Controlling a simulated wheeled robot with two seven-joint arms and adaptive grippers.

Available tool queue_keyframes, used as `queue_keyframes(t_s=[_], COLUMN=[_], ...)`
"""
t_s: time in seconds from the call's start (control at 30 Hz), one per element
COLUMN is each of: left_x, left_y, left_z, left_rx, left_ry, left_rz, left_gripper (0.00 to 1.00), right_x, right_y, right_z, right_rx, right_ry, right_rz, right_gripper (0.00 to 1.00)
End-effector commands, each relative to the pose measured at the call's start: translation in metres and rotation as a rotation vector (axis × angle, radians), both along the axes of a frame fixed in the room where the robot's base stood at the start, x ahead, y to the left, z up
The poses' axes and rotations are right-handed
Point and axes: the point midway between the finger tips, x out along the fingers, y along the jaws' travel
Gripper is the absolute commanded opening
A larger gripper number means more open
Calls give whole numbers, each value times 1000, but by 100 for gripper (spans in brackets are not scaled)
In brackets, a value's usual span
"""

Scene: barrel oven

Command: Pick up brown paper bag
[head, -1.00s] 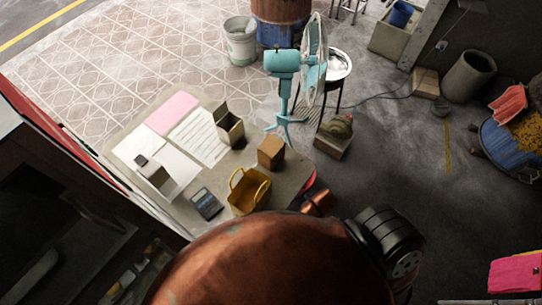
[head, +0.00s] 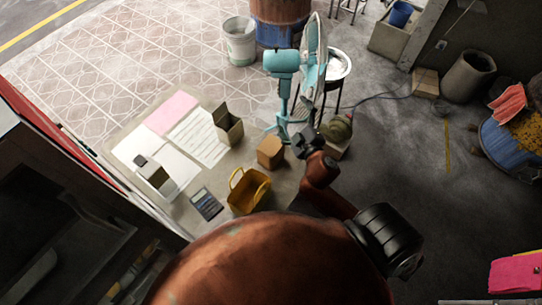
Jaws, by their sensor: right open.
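A small brown block-shaped item, which looks like the brown paper bag (head: 270,153), stands on the table (head: 222,183) near its right edge. My right gripper (head: 302,144) is just to the right of the bag, open, with its fingers pointing up and left. A narrow gap seems to separate it from the bag in the picture. Its height relative to the bag is hard to judge. My left gripper is not in view.
A yellow basket (head: 249,191) stands close in front of the bag, with a calculator (head: 206,204) to its left. An open box (head: 229,127) stands behind left. A teal fan (head: 283,75) stands behind the table.

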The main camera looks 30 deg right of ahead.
Motion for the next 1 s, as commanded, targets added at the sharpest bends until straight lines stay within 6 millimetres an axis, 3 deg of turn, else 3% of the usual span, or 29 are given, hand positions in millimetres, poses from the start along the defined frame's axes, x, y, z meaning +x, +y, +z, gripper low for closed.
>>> queue_keyframes(t_s=[0.03, 0.1, 0.2, 0.27, 0.33, 0.43, 0.5, 0.57, 0.6, 0.7, 0.83, 0.9, 1.0], left_x=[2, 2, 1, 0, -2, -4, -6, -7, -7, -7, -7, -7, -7], left_y=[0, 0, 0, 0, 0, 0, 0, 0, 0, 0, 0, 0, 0], left_z=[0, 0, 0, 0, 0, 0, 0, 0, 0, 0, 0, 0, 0], left_rx=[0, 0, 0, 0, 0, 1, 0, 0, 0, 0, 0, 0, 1], left_ry=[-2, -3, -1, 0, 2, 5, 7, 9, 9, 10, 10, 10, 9], left_rz=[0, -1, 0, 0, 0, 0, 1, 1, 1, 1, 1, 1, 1], left_gripper=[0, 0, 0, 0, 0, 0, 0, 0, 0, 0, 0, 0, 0], right_x=[19, 36, 40, 34, 23, 6, -2, -6, -7, -6, -3, -3, -2], right_y=[21, 64, 137, 179, 220, 251, 247, 226, 207, 147, 79, 56, 42], right_z=[36, 80, 116, 119, 104, 54, 9, -29, -51, -90, -110, -113, -119], right_rx=[-114, -292, -557, -724, -924, -1212, -1409, -1565, -1656, -1837, -1967, -1998, -2015], right_ry=[-96, -232, -381, -442, -478, -452, -377, -275, -194, 33, 286, 375, 433], right_rz=[97, 257, 511, 673, 867, 1144, 1328, 1468, 1548, 1699, 1802, 1827, 1843], right_gripper=[93, 93, 93, 93, 93, 93, 93, 93, 93, 93, 93, 93, 93])
